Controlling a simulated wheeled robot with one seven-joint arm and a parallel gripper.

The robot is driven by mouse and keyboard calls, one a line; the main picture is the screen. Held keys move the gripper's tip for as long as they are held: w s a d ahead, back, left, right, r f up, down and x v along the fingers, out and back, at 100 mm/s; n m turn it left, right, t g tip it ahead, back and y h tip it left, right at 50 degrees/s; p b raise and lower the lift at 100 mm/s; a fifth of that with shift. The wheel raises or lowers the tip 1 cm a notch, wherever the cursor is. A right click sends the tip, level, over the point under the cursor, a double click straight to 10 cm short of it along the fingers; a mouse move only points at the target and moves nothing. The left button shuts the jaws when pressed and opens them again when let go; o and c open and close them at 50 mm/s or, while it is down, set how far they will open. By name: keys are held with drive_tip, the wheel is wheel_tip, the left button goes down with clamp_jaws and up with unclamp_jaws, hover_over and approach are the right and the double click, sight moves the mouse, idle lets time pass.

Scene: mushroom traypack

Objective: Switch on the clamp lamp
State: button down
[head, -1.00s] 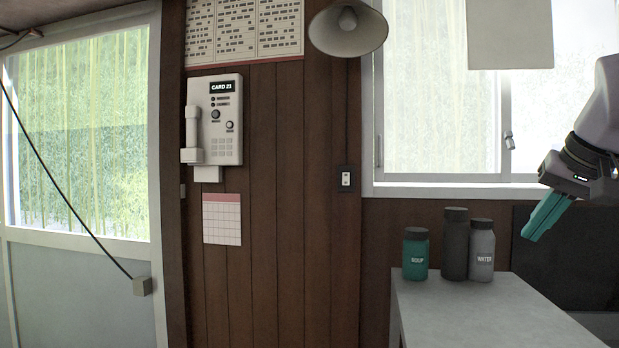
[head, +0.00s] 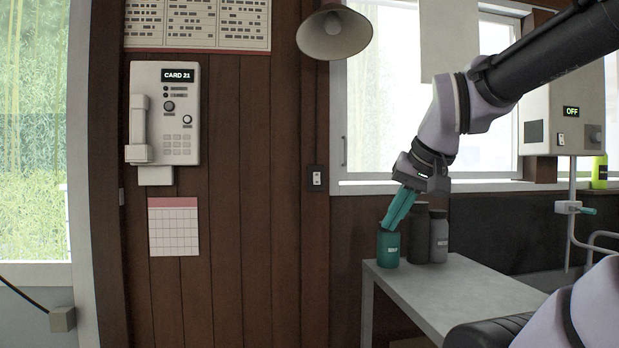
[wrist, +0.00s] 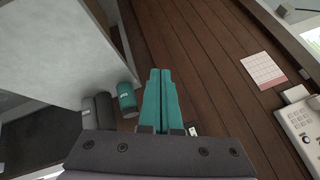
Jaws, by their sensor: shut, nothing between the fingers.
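A lamp with a cone shade (head: 334,32) hangs at the top of the wooden wall, its shade opening facing down and toward me. Below it, a small dark wall plate with a white switch (head: 317,178) sits on the wooden wall; part of a pale plate (wrist: 193,129) shows beside my fingers in the wrist view. My gripper (head: 388,224) has teal fingers, shut and empty, pointing down and left, to the right of the switch plate. In the head view its tips overlap the teal jar; the wrist view shows the fingers (wrist: 162,80) apart from it.
A teal jar (head: 388,249), a dark bottle (head: 419,236) and a grey bottle (head: 438,238) stand on a grey table (head: 450,290). A card phone (head: 165,112) and calendar (head: 173,227) are on the wall at left. A box reading OFF (head: 562,115) is at right.

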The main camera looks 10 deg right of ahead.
drive_tip(key=w+a+r+n, duration=0.2)
drive_tip(key=w+r+n, duration=0.2)
drive_tip(key=w+n, duration=0.3)
drive_tip(key=w+a+r+n+t+h, duration=0.1)
drive_tip(key=w+r+n, duration=0.4)
drive_tip(key=w, duration=0.9)
drive_tip(key=w+a+r+n+t+h, duration=0.1)
drive_tip(key=w+r+n, duration=0.3)
drive_tip(key=w+n, duration=0.6)
drive_tip(key=shift+w+a+r, duration=0.15)
drive_tip(key=shift+w+a, duration=0.25)
drive_tip(key=shift+a, duration=0.4)
approach(317, 183)
wheel_tip(317, 183, down, 4)
drive_tip(key=w, duration=0.3)
drive_tip(key=shift+w, duration=0.65)
